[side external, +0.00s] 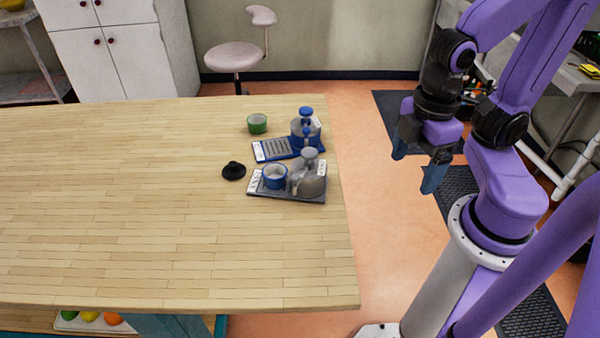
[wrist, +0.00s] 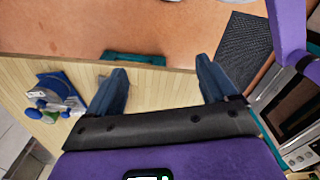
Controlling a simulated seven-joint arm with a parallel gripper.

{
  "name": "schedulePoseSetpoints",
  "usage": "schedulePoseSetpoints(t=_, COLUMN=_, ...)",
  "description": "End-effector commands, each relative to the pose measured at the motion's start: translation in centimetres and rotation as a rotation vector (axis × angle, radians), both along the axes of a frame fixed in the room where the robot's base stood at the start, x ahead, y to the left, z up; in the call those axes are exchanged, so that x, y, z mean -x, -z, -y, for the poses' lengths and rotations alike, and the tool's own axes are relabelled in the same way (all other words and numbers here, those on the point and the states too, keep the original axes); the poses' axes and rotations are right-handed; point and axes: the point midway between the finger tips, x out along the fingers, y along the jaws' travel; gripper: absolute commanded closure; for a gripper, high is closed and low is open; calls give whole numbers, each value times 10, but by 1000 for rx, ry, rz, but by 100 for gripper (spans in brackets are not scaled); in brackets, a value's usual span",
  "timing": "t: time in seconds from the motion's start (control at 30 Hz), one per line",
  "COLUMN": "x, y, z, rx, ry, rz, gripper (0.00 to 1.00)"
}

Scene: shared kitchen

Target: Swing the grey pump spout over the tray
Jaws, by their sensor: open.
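The grey pump (side external: 312,180) stands at the right end of a dark grey tray (side external: 290,197) near the table's right edge. Its rounded grey top (side external: 309,157) shows, but I cannot tell clearly which way the spout points. My gripper (side external: 414,172) is open and empty, off the table's right edge, to the right of and apart from the pump. In the wrist view my gripper (wrist: 161,65) has nothing between its fingers; I cannot make out the grey pump there.
A blue pump (side external: 306,132) on a blue tray (side external: 270,150) stands just behind the grey one. A green cup (side external: 257,123) and a small black object (side external: 233,171) are nearby on the wooden table (side external: 150,220). The table's left and front areas are clear.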

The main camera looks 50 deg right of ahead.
Motion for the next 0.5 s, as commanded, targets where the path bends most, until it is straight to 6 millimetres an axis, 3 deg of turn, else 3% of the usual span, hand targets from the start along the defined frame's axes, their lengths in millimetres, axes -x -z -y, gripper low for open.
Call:
schedulePoseSetpoints(t=0.03, x=0, y=0, z=0, rx=0, ry=0, rz=0, gripper=28)
schedulePoseSetpoints(t=0.1, x=-2, y=-1, z=-2, rx=0, ry=2, rz=0, gripper=50)
schedulePoseSetpoints(t=0.13, x=-4, y=-2, z=-3, rx=0, ry=3, rz=0, gripper=54)
schedulePoseSetpoints(t=0.27, x=-21, y=-13, z=-16, rx=1, ry=12, rz=0, gripper=54)
schedulePoseSetpoints(t=0.5, x=-74, y=-48, z=-54, rx=9, ry=41, rz=-2, gripper=54)
